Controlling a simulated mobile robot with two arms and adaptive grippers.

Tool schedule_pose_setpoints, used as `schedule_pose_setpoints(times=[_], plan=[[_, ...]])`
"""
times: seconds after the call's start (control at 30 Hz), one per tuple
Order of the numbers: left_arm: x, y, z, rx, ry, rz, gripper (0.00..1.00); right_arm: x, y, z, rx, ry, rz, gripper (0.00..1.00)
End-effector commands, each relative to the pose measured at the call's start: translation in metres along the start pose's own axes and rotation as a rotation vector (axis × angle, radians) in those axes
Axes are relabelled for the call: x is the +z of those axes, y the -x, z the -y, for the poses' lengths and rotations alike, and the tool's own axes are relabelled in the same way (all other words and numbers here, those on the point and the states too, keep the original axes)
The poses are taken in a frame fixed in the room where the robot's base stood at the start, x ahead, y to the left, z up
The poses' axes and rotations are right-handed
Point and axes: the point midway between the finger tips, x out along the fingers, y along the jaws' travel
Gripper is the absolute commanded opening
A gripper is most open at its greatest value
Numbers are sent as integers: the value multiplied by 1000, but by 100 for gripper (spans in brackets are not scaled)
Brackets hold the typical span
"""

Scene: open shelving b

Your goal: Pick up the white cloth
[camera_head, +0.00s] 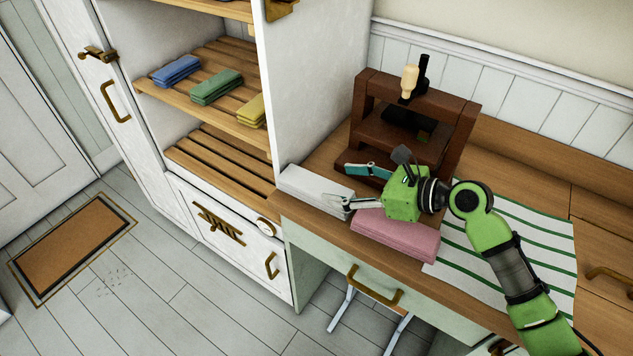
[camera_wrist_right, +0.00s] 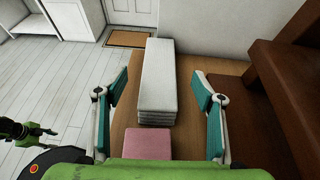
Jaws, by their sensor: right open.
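The white cloth (camera_head: 315,188) is a folded stack on the wooden counter, against the side of the white shelving unit. In the right wrist view the white cloth (camera_wrist_right: 157,82) lies lengthwise between the open fingers, touching neither. My right gripper (camera_head: 350,188) is open over the near end of the white cloth, with its teal-padded fingers (camera_wrist_right: 165,92) spread to either side. A pink folded cloth (camera_head: 396,234) lies beside it, partly under the gripper; it also shows in the wrist view (camera_wrist_right: 147,145). My left gripper is not clearly visible in the head view.
A dark brown wooden press (camera_head: 415,125) stands just behind the cloths, close to the right gripper. A striped green-and-white cloth (camera_head: 545,235) lies on the counter (camera_head: 510,142) at right. Blue, green and yellow cloths sit on the shelf (camera_head: 150,88).

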Motion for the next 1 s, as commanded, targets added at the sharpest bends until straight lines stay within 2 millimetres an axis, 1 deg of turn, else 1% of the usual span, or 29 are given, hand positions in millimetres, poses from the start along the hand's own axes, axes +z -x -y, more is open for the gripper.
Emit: schedule_pose_setpoints(times=[0.03,0.1,0.2,0.23,0.3,0.37,0.5,0.6,0.7,0.8,1.0], plan=[[18,3,-3,3,0,26,40,2,-12,0,1,-2,3,62],[40,6,-6,7,0,56,40,3,-25,0,0,-1,3,62],[62,9,-10,12,-1,87,40,2,-41,1,-1,0,2,62],[64,10,-10,12,-2,91,40,2,-45,1,-1,1,2,62],[63,10,-10,12,-2,89,40,1,-51,1,-2,1,1,62],[55,9,-9,11,-3,78,40,1,-54,1,-2,2,0,62],[23,10,-5,6,-3,34,40,3,-66,1,0,2,0,62],[11,14,-3,4,-3,16,40,4,-82,1,0,2,0,62],[14,14,-4,5,-3,20,40,3,-96,1,0,1,0,62],[21,15,-5,6,-3,31,40,2,-105,2,-2,3,0,62],[35,16,-6,8,-3,50,40,1,-107,2,-2,4,-1,62]])
